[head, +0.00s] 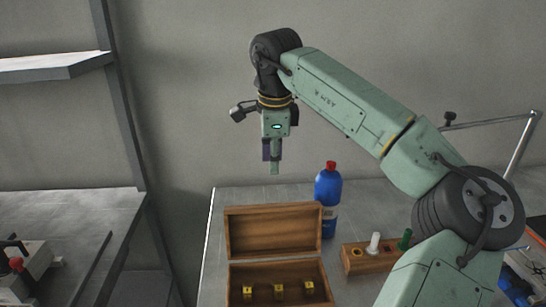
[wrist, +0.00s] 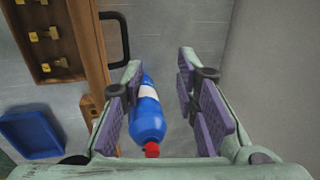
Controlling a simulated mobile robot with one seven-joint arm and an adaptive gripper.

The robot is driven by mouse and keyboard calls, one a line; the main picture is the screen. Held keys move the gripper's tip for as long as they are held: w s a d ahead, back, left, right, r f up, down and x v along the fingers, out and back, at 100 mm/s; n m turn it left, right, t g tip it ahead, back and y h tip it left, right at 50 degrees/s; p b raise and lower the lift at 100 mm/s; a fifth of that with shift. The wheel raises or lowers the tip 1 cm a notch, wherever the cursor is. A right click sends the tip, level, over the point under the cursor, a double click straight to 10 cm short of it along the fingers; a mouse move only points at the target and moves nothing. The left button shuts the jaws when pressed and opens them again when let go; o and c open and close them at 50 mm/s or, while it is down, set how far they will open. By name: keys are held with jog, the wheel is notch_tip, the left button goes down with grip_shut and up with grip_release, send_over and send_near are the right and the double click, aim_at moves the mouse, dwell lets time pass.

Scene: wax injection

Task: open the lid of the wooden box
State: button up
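The wooden box (head: 233,270) stands on the grey table, with several small yellow pieces inside. Its lid (head: 272,230) is up, standing roughly upright along the back edge of the box. In the wrist view the box (wrist: 62,68) is at the upper left, and the lid (wrist: 90,45) shows as a narrow strip with a black handle (wrist: 124,38) on its outer side. My gripper (head: 274,170) is high above the table, pointing down, apart from the lid. In the wrist view my gripper (wrist: 163,95) has its fingers spread with nothing held between them.
A blue bottle with a red cap (head: 328,190) stands just behind the box's right side, below my gripper. A wooden rack (head: 378,262) with white and green pegs is to the right. A blue tray (wrist: 32,130) lies beyond. A shelf unit (head: 70,215) is at the left.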

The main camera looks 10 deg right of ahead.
jog(key=shift+r, duration=0.1)
jog(key=v, duration=1.1)
jog(key=shift+r, duration=0.4)
jog(key=shift+s+a, duration=0.1)
jog(key=shift+s, duration=0.05)
